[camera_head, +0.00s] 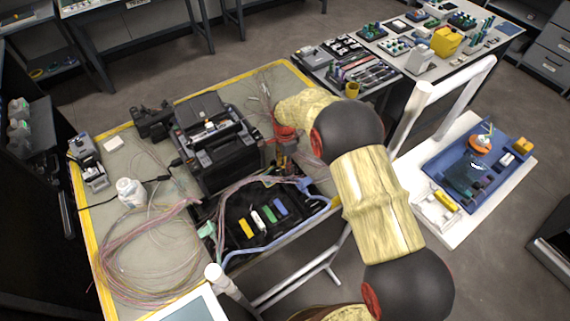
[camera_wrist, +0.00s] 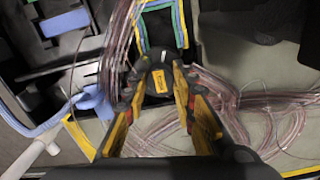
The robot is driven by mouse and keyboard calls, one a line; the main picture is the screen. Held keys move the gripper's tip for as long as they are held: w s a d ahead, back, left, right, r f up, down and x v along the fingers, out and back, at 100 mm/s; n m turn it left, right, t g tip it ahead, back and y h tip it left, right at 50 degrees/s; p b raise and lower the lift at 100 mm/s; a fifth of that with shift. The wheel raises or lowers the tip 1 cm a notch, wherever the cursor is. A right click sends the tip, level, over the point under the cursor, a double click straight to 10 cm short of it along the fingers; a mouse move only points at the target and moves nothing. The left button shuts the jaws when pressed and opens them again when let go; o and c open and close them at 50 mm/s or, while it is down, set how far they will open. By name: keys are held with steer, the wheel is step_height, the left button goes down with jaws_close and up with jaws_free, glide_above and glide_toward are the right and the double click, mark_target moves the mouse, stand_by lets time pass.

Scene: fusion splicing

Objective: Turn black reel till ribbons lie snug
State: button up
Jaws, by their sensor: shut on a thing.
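A small black round part with a yellow label, apparently the black reel (camera_wrist: 160,82), sits between my fingertips in the wrist view. My gripper (camera_wrist: 159,72) is shut on it, with a yellow-and-black finger on each side. Pinkish ribbons (camera_wrist: 118,45) run past the reel on its left, and more ribbons (camera_wrist: 262,105) spread in loops on its right. How tightly they lie on the reel cannot be told. In the head view my gripper (camera_head: 286,148) points down at the back right of the black tray (camera_head: 232,240); there my gripper and arm hide the reel.
The black splicer (camera_head: 215,150) stands left of my gripper. A blue tube (camera_wrist: 45,130) with a blue clip (camera_wrist: 92,102) lies close left of my fingers.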

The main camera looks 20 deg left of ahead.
steer(key=o, duration=1.2)
steer(key=shift+c, duration=0.2)
step_height(320, 180, up, 12)
stand_by(0.4)
